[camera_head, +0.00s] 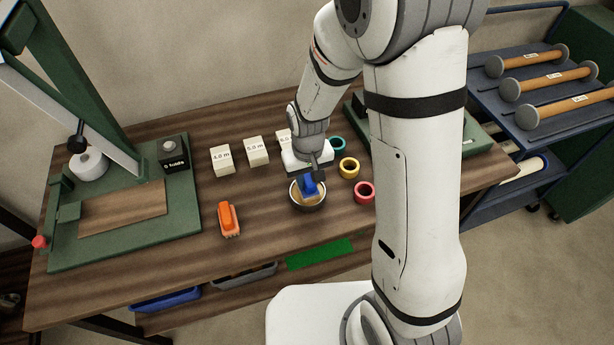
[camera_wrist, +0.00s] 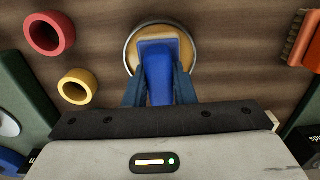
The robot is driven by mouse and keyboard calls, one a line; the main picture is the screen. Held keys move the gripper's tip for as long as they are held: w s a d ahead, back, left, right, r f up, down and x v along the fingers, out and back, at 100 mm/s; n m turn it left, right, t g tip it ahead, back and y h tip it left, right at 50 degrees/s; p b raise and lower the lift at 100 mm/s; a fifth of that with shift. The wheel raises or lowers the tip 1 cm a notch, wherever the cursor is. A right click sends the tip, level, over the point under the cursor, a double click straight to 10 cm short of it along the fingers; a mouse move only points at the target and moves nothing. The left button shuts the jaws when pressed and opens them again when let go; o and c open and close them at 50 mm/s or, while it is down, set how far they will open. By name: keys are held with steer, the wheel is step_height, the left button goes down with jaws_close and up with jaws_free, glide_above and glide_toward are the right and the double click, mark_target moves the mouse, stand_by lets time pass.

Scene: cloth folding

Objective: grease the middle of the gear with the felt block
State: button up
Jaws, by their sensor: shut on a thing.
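My gripper (camera_head: 315,172) is shut on a blue-handled block, which I take as the felt block (camera_head: 308,186). In the wrist view the block (camera_wrist: 157,75) sits between both fingers, with a pale strip, likely felt, at its far edge. The block is over a round metal tin (camera_head: 307,208) with yellowish contents; the tin also shows in the wrist view (camera_wrist: 129,45). I cannot tell whether the block touches the contents. I cannot make out a gear; my arm hides part of the table's right side.
An orange brush (camera_head: 229,220) lies left of the tin. Red (camera_head: 364,192), yellow (camera_head: 349,168) and teal (camera_head: 337,144) rings stand right of it. White labelled blocks (camera_head: 221,160) stand behind. A green-framed stand (camera_head: 190,215) fills the left; a roller rack (camera_head: 535,90) is at right.

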mark_target(308, 177)
steer(key=shift+r+p, duration=2.25)
steer(key=shift+r, duration=1.2)
